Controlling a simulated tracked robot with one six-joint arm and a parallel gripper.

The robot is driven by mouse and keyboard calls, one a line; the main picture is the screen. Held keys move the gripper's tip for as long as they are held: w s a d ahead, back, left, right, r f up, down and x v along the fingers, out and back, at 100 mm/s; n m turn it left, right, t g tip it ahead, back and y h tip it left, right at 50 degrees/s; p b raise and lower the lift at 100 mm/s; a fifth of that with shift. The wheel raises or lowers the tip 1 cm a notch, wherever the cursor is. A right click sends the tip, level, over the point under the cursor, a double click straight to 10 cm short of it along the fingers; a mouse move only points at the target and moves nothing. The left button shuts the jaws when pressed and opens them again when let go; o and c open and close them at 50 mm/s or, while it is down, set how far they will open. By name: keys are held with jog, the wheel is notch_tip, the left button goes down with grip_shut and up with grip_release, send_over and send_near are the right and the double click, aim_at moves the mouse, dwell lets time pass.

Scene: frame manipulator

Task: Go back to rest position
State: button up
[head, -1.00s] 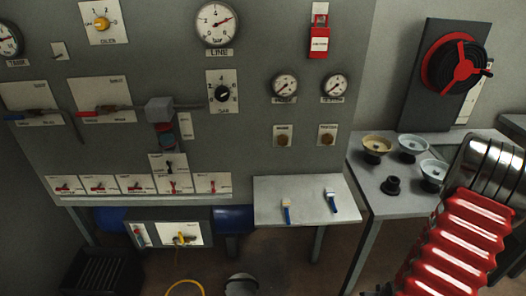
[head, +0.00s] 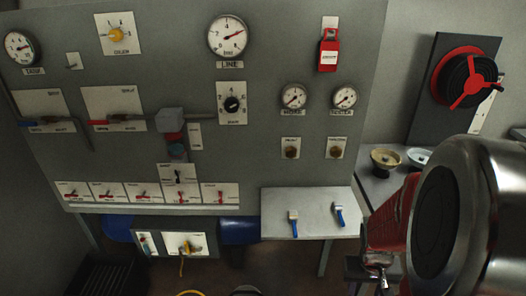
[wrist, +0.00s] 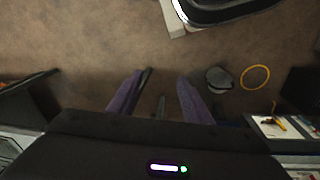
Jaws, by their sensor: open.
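My gripper (wrist: 160,86) shows in the wrist view, with two purple fingers spread apart and nothing between them. It hangs over bare brown floor, apart from any object. In the head view my arm fills the lower right, with a large silver joint in front and red ribbed sleeve behind it. The fingers cannot be made out clearly there.
The grey panel (head: 130,75) carries gauges, valves and switches. A small shelf (head: 270,228) holds two blue-handled brushes. A side table (head: 376,188) with bowls is partly hidden by my arm. A yellow ring (wrist: 255,77) and a grey round object (wrist: 219,79) lie on the floor.

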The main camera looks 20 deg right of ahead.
jog(key=w+a+r+n+t+y, duration=0.1)
jog(key=a+r+n+t, duration=0.4)
jog(key=a+r, duration=1.7)
jog(key=shift+w+a+y, duration=0.25)
jog(key=shift+w+y, duration=0.05)
jog(key=shift+w, duration=0.25)
